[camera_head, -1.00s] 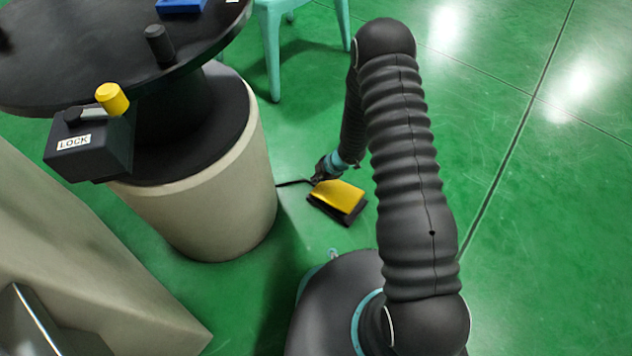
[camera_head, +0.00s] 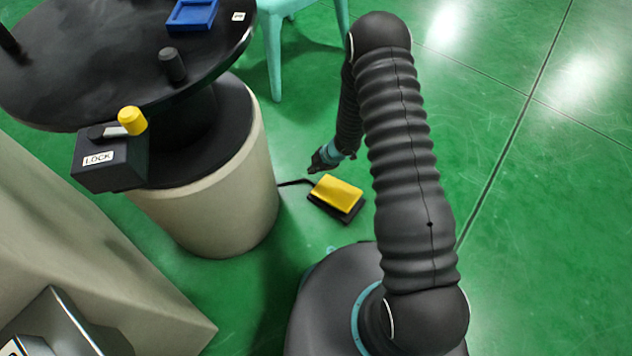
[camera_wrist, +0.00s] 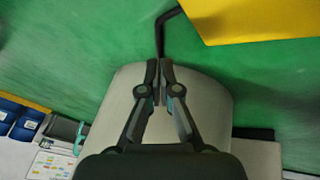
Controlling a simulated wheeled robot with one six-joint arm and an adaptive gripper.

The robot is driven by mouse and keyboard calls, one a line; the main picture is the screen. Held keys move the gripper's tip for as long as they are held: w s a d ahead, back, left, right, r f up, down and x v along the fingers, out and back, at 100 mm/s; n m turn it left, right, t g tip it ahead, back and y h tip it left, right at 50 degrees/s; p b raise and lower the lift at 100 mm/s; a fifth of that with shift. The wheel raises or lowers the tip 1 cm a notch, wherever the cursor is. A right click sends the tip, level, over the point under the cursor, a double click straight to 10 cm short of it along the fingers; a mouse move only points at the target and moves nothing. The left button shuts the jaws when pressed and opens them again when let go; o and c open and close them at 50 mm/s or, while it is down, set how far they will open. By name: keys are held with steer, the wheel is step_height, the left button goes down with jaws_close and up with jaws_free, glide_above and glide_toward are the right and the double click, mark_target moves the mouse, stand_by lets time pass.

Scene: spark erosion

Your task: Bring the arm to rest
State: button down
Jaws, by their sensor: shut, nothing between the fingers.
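My arm rises from my base at the lower middle of the head view and bends down on its far side. My gripper (camera_head: 318,168) hangs just above and to the left of the yellow foot pedal (camera_head: 338,192), apart from it in the picture. In the wrist view my gripper (camera_wrist: 162,68) has its fingertips together with nothing between them. The yellow pedal also shows large at the top right of the wrist view (camera_wrist: 250,18).
A round black table (camera_head: 110,60) on a pale drum pedestal (camera_head: 225,215) stands at the left. It carries a black box marked LOCK (camera_head: 110,165) with a yellow knob (camera_head: 132,121), and a blue tray (camera_head: 193,14). A teal stool (camera_head: 272,50) stands behind. Green floor is clear at right.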

mark_target(338, 183)
stand_by(0.4)
